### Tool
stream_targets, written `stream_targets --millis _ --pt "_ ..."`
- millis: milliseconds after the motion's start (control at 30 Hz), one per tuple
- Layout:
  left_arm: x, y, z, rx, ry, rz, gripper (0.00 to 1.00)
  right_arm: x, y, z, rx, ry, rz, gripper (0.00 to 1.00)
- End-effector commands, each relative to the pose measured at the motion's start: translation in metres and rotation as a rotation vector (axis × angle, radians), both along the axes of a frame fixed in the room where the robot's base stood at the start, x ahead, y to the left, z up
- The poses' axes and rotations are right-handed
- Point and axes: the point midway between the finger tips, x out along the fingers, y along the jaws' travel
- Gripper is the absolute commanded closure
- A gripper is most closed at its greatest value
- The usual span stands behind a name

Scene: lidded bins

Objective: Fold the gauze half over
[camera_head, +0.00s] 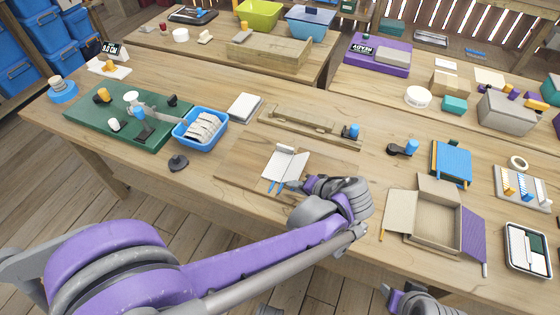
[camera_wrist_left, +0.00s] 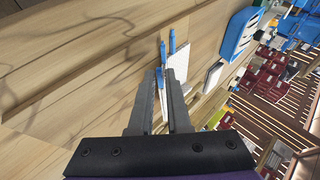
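The gauze (camera_head: 278,168) is a white sheet on a wooden board, with a standing white strip at its far edge and two blue tabs at its near edge. Its right part looks raised. My left gripper (camera_head: 306,184) is at its near right side, low over the board. My right gripper (camera_head: 388,293) is only partly visible at the bottom edge.
A blue bin (camera_head: 201,140) with white packs stands left of the gauze, beside a green mat (camera_head: 95,137). A long wooden tray (camera_head: 325,128) lies behind. An open cardboard box (camera_head: 433,218) stands to the right. Bare tabletop (camera_head: 385,175) lies between.

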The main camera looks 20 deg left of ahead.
Motion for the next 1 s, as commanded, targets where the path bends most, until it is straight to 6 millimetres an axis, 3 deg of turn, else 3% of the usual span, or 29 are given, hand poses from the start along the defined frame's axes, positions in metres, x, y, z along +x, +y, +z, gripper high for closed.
stream_targets --millis 67,267,633,1000 --pt "0.0 0.0 0.0 0.0 0.0 0.0 1.0 0.0 0.0 0.0 0.0 0.0 0.0 0.5" --pt "0.0 0.0 0.001 -0.004 0.0 0.0 1.0 0.0 0.0 0.001 0.0 0.0 0.0 0.5" --pt "0.0 0.011 0.012 -0.177 0.006 0.003 1.0 0.003 0.0 0.03 0.0 -0.01 0.0 0.5" --pt "0.0 0.011 0.011 -0.204 0.007 0.0 1.0 0.003 0.0 0.031 0.0 -0.01 0.0 0.5"
